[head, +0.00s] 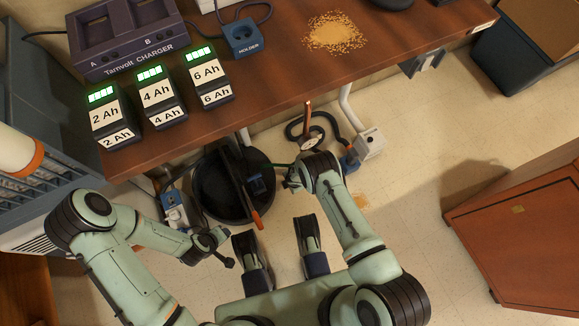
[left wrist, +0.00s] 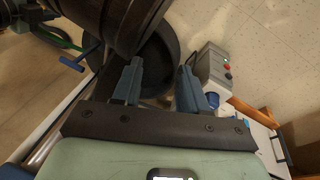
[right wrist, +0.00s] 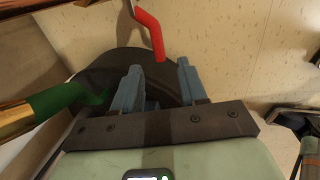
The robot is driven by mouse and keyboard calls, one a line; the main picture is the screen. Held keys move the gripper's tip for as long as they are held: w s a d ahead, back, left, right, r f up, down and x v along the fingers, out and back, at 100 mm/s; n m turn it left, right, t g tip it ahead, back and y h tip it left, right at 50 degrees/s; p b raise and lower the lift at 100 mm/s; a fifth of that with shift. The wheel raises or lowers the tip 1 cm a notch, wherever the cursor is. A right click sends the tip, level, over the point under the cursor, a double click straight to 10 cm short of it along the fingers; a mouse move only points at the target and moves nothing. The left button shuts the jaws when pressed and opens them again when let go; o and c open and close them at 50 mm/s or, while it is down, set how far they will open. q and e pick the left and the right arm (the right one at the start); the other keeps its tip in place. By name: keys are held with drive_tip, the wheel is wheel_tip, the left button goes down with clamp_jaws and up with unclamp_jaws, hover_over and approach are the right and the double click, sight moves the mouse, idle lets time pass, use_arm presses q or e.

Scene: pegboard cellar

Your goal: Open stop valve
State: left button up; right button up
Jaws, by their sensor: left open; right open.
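A red lever handle (right wrist: 150,35), bent partway along, shows in the right wrist view just beyond the fingertips. It looks like the stop valve's handle, but its valve body cannot be made out. My right gripper (right wrist: 158,82) is open, with nothing between its fingers; the red handle lies apart from it. In the head view its hand is mostly hidden under the arm, near a copper pipe (head: 307,115) below the bench. My left gripper (left wrist: 160,88) is open and empty, low beside the black round tub (head: 225,190).
A green sleeve (right wrist: 62,100) on a brass-coloured pipe crosses the right wrist view's left side. A grey box with buttons (left wrist: 214,68) stands near my left gripper. The bench (head: 280,85) overhangs this area.

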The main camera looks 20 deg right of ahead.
drive_tip(key=f+b, duration=0.1)
drive_tip(key=f, duration=0.1)
drive_tip(key=w+f+b, duration=0.1)
drive_tip(key=f, duration=0.1)
drive_tip(key=shift+a+f+b, duration=0.15)
drive_tip(key=shift+f+b, duration=0.05)
drive_tip(key=shift+b, duration=0.1)
drive_tip(key=shift+f, duration=0.2)
use_arm(q)
drive_tip(key=s+f+g, duration=0.2)
drive_tip(key=s+f, duration=0.3)
drive_tip(key=s, duration=0.2)
drive_tip(key=shift+a+f+n+g, duration=0.15)
drive_tip(key=shift+a+n+g, duration=0.15)
drive_tip(key=shift+a+g, duration=0.15)
drive_tip(key=shift+s, duration=0.1)
use_arm(e)
clamp_jaws()
